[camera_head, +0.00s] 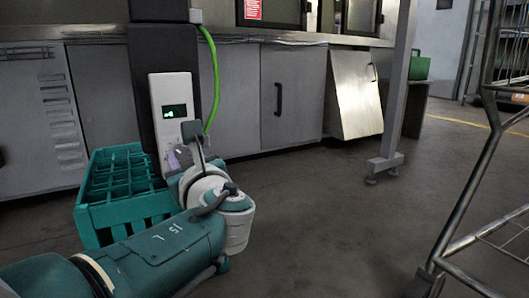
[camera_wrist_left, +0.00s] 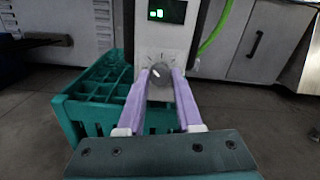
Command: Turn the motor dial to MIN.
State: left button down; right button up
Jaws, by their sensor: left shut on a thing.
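The motor dial (camera_wrist_left: 160,74) is a round grey knob on a white control panel (camera_head: 158,97), with tick marks around it. A small dark display (camera_head: 174,112) with green marks sits above the dial. It also shows in the left wrist view (camera_wrist_left: 167,12). My left gripper (camera_wrist_left: 161,76) has its two purple fingers on either side of the dial, shut on it. In the head view, my left gripper (camera_head: 180,158) is at the lower part of the panel, and my wrist hides most of the dial. The dial's pointer and lettering are too small to read. My right gripper is not in view.
A green crate (camera_head: 95,215) stands on the floor left of and below the panel. A green cable (camera_head: 213,75) runs down beside the panel's right. Grey cabinets (camera_head: 290,100) stand behind. A metal trolley (camera_head: 465,205) is at the right; the floor between is clear.

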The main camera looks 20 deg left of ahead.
pick_arm(q)
jog(key=n, duration=0.4)
jog(key=shift+n, duration=0.3)
jog(key=n, duration=0.4)
jog(key=shift+n, duration=0.3)
dwell(0.4)
jog(key=c, duration=0.6)
grip_release()
